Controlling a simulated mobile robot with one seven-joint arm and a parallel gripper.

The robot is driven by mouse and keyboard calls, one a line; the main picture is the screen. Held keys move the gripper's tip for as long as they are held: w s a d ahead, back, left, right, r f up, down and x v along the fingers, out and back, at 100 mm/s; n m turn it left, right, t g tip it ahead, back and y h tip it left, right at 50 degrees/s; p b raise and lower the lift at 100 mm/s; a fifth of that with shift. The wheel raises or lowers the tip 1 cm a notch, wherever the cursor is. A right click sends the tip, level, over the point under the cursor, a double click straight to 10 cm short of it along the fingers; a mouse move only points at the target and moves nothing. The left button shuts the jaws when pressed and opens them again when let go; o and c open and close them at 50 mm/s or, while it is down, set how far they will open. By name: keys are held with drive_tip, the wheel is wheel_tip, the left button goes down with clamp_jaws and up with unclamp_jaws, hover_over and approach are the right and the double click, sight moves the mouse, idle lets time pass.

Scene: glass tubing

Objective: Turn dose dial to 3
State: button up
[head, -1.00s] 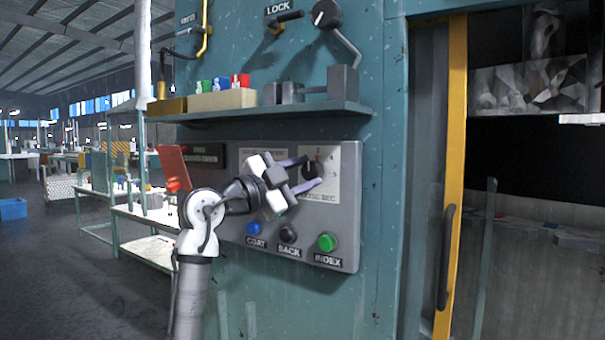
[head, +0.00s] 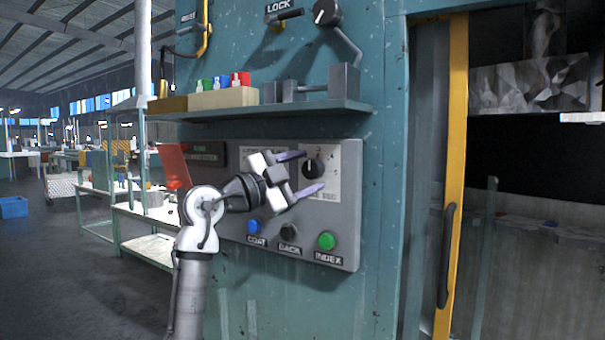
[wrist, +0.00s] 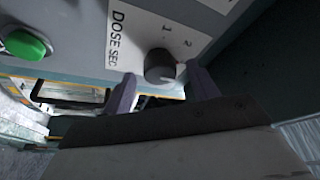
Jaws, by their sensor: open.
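The dose dial (head: 314,168) is a round black knob on a white label plate (head: 330,190) on the grey control panel. A thin pale mark on it seems to point roughly upward in the head view; its exact setting is too small to read. My gripper (head: 310,171) is open, its two purple fingers pointing at the panel, one above and one below the dial's line. The fingertips look short of the knob. In the wrist view the dial (wrist: 160,66) shows between and beyond the fingers, with "DOSE SEC", "1" and "2" printed beside it.
Blue (head: 254,227), black (head: 288,232) and green (head: 326,241) buttons sit below the dial. A shelf (head: 270,112) with blocks and small bottles juts out above the panel. A red flap (head: 174,166) stands at the panel's left. A yellow-edged door (head: 456,170) is at right.

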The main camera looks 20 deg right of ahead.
drive_tip(key=shift+a, duration=0.1)
drive_tip(key=b+v, duration=0.4)
drive_tip(key=v, duration=0.9)
drive_tip(key=shift+s+a, duration=0.15)
drive_tip(key=shift+a, duration=0.1)
